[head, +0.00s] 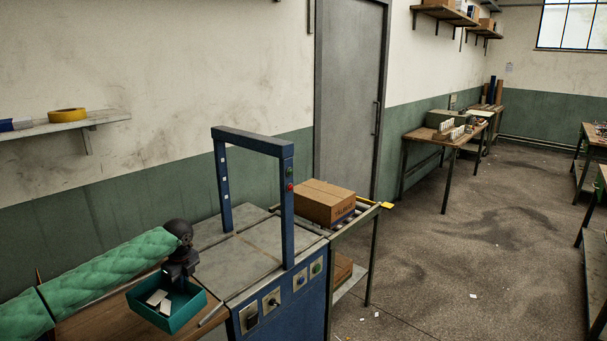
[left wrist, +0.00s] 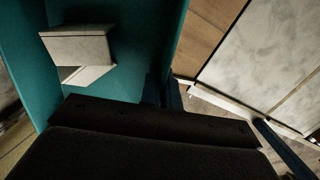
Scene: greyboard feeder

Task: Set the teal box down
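In the left wrist view, the box's teal wall (left wrist: 172,30) runs down between the dark fingers, with pale blocks (left wrist: 78,48) inside the box. The box looks roughly level over the wooden table; whether its bottom touches the table is hidden. My right gripper is not in view.
A wooden tabletop (head: 90,322) lies under and left of the box. Right beside it stands a blue strapping machine (head: 286,215) with a grey top and an arch. A cardboard box (head: 324,204) sits beyond the arch.

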